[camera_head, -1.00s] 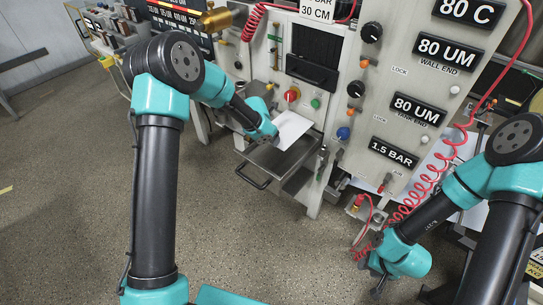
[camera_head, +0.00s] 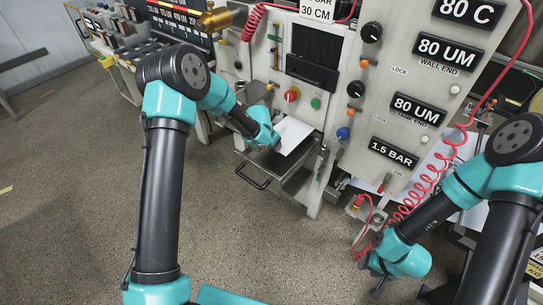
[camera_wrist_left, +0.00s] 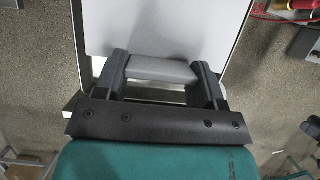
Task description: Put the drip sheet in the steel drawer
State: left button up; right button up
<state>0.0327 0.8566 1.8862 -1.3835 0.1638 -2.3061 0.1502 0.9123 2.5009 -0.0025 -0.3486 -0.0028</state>
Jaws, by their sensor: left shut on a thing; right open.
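The drip sheet (camera_head: 293,134) is a white sheet at the end of my left arm, over the open steel drawer (camera_head: 262,165). In the left wrist view the sheet (camera_wrist_left: 165,28) spreads out ahead of the fingers. My left gripper (camera_wrist_left: 161,75) is shut on a grey block-like part at the sheet's near edge. In the head view my left fingers are hidden behind the wrist. The drawer is pulled out, with its handle toward me. I cannot tell whether the sheet touches the drawer floor. My right gripper (camera_head: 378,278) is open and empty, low at the right.
The machine panel (camera_head: 345,60) with knobs, buttons and labels rises behind the drawer. A coiled red hose (camera_head: 430,175) hangs near my right arm. The floor (camera_head: 60,180) in front and to the left is clear.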

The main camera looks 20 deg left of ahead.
aim_at(274, 159)
pick_arm(q)
jog(key=shift+f, duration=1.8)
jog(key=shift+f, duration=1.7)
jog(key=shift+w+d+f, duration=0.1)
jog(key=shift+w+f, duration=0.05)
jog(key=shift+f, duration=0.15)
jog(key=shift+f, duration=0.15)
jog(key=o, duration=0.9)
jog(key=shift+o, duration=0.2)
jog(key=v, duration=1.2)
